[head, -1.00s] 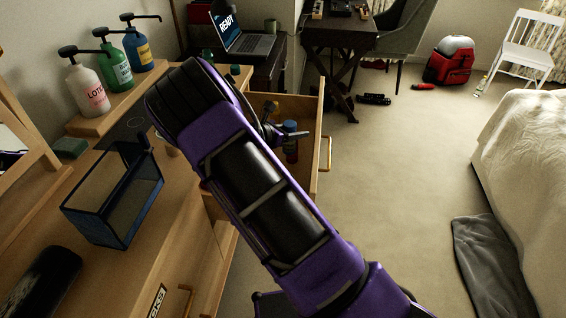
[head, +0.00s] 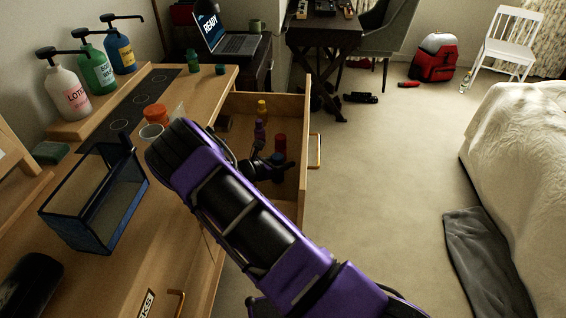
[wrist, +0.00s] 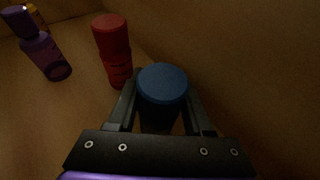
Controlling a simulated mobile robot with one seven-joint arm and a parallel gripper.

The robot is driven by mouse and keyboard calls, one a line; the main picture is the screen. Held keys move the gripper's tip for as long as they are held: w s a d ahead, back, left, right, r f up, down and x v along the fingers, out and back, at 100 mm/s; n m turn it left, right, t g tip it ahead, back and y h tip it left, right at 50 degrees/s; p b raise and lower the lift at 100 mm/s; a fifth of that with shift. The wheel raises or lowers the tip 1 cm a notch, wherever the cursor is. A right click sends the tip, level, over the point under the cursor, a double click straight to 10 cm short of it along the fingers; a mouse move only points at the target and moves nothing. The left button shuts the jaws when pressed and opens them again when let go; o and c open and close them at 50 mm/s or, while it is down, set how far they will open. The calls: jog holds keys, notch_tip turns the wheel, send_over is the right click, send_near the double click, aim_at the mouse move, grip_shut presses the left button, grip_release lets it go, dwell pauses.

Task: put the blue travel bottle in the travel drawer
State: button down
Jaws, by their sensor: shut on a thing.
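The blue travel bottle (wrist: 162,84) is between the two fingers of my gripper (wrist: 162,108) in the wrist view, cap facing the camera. My gripper is shut on it. In the head view my gripper (head: 272,168) is inside the open travel drawer (head: 307,130), near its right wall, and mostly hides the bottle. A red bottle (wrist: 112,45) stands close to the left of the blue one in the wrist view; it also shows in the head view (head: 280,144). Whether the blue bottle's base touches the drawer floor is hidden.
A purple bottle (head: 260,131) and a yellow-topped bottle (head: 262,107) stand farther back in the drawer. On the dresser top are an orange-lidded jar (head: 155,113), a white cup (head: 150,135), a glass box (head: 95,210) and pump bottles (head: 68,88).

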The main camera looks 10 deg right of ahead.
jog(key=shift+c, duration=1.5)
grip_release()
jog(key=p+v, duration=0.1)
jog(key=v, duration=0.6)
jog(key=shift+s+a+r, duration=0.1)
jog(key=shift+s+a, duration=0.05)
jog(key=shift+a, duration=0.05)
